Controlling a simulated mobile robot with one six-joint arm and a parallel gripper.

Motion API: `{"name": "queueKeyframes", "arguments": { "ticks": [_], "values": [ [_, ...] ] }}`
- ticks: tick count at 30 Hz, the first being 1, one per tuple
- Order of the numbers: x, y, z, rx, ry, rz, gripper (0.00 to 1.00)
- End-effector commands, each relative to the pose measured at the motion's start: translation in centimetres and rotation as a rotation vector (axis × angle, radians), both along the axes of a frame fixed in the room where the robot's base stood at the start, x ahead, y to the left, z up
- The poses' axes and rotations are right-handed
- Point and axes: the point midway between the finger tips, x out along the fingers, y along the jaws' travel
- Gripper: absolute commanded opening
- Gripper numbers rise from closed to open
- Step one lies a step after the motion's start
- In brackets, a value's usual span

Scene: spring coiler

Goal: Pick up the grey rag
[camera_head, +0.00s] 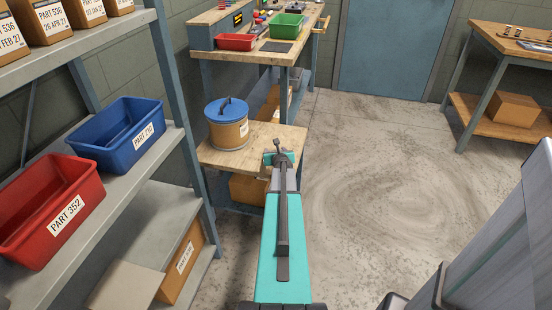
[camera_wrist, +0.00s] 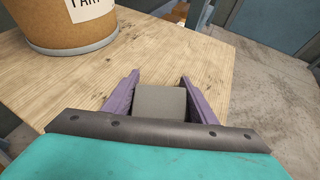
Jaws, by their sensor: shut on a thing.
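My gripper (camera_wrist: 160,78) shows in the wrist view with its two purple fingers on either side of a grey, block-shaped piece, which looks like the folded grey rag (camera_wrist: 160,103). The fingers are shut on it. It is over the wooden top of a low bench (camera_wrist: 190,50), near its right edge; I cannot tell whether the rag touches the wood. In the head view my gripper (camera_head: 279,152) is at the far end of my teal arm, at the right edge of that low bench top (camera_head: 235,158). The rag cannot be made out there.
A brown drum with a blue lid (camera_head: 227,122) stands on the low bench, left of my gripper. A shelf with a blue bin (camera_head: 118,135) and a red bin (camera_head: 50,212) is at left. A taller workbench (camera_head: 260,58) stands behind. The floor (camera_head: 380,170) at right is clear.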

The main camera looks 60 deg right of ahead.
Motion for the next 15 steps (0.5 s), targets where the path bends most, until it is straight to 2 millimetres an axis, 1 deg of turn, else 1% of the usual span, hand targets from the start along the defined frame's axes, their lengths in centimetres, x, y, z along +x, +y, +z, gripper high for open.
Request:
{"name": "queueKeyframes", "arguments": {
  "ticks": [8, 15],
  "values": [
    [0.0, 0.0, 0.1, 0.000, 0.000, 0.000, 0.30],
    [0.0, 0.0, 1.2, 0.000, -0.001, 0.000, 0.30]
  ]
}}
